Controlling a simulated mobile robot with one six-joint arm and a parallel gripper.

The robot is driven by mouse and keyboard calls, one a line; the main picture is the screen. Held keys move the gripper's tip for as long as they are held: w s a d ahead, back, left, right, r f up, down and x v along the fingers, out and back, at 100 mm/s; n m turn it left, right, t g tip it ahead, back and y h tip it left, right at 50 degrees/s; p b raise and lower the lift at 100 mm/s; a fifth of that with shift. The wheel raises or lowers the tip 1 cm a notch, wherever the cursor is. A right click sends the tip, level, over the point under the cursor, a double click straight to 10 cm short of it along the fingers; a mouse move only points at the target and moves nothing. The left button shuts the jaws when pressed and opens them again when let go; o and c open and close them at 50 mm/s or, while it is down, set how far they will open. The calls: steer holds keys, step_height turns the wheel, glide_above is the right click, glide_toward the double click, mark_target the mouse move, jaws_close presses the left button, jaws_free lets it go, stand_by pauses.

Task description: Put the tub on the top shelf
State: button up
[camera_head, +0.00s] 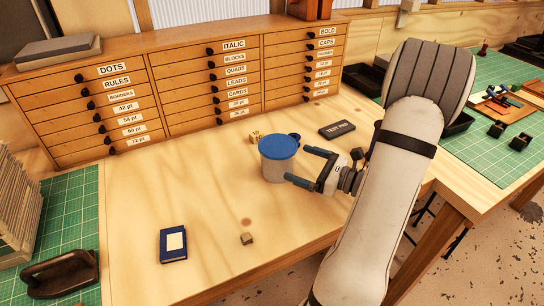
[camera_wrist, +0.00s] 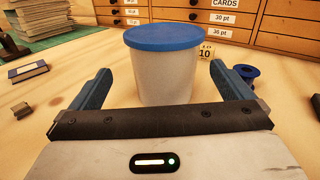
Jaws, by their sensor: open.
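The tub (camera_head: 276,165) is whitish with a blue lid and stands upright on the wooden bench, in front of the drawer cabinet. In the wrist view the tub (camera_wrist: 163,70) stands upright just ahead, between the lines of the two blue fingers. My gripper (camera_head: 300,165) is open and empty, to the right of the tub in the head view, with its fingers pointing at it. My gripper also shows in the wrist view (camera_wrist: 160,85). I cannot tell whether a finger touches the tub. No top shelf can be made out for certain in either view.
A labelled drawer cabinet (camera_head: 189,82) lines the back. A dark box (camera_head: 337,130), a small yellow block (camera_head: 256,136) and a blue spool (camera_wrist: 246,72) are near the tub. A blue book (camera_head: 173,244) and a small block (camera_head: 247,239) lie at the front. The bench's left middle is clear.

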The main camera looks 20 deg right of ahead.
mark_target(279, 154)
steer(key=shift+x, duration=0.85)
steer(key=p+x, duration=0.1)
steer(key=x, duration=0.2)
steer(key=p+x, duration=0.1)
steer(key=x, duration=0.2)
steer(key=shift+w+d+f, duration=0.2)
steer(key=shift+w, duration=0.1)
steer(key=c, duration=0.8)
steer(key=shift+c, duration=0.2)
steer(key=shift+r, duration=0.1)
